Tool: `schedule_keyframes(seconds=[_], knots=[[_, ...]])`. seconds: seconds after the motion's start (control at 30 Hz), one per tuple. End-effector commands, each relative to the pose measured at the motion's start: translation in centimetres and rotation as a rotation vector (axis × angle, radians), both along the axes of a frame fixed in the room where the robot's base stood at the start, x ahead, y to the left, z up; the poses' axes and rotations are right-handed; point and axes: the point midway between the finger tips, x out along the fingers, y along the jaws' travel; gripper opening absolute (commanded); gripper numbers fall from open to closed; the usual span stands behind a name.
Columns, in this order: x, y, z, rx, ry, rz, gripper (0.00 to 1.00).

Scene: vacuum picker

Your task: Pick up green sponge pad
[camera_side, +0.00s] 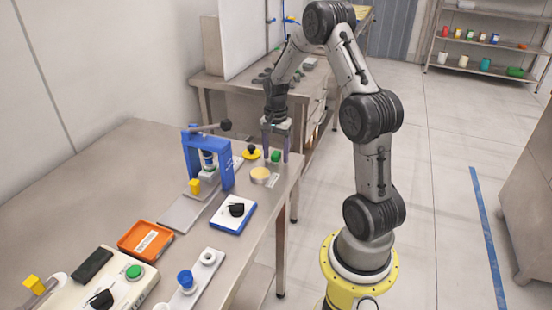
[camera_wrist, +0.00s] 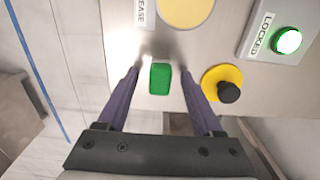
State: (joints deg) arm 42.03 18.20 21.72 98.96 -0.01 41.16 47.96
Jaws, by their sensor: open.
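The green sponge pad (camera_wrist: 160,79) is a small green block on the metal table, close to its edge. It also shows in the side view (camera_side: 276,156), below my gripper. My gripper (camera_wrist: 161,72) is open, with one purple finger on each side of the pad and a gap to it on both sides. In the side view my gripper (camera_side: 276,158) points straight down at the table's far right corner. The pad's underside is hidden.
A yellow disc with a black knob (camera_wrist: 222,84) stands right of the pad, close to the right finger. A round pale yellow disc (camera_wrist: 187,10) lies beyond it. A panel with a lit green button (camera_wrist: 287,40) is at upper right. A blue press (camera_side: 208,160) stands left in the side view.

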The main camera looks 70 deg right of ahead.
Motion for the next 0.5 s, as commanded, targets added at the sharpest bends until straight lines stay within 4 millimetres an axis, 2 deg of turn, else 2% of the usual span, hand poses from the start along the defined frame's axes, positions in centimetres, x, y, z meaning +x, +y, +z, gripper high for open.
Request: schedule_keyframes(seconds=[0.27,0.37,0.5], knots=[[0.0,-0.01,-0.44,-0.001,-0.001,0.0,0.68],[-0.01,0.0,-0.43,-0.001,-0.001,0.0,0.53],[0.0,0.0,-0.42,-0.001,-0.001,0.0,0.28]])
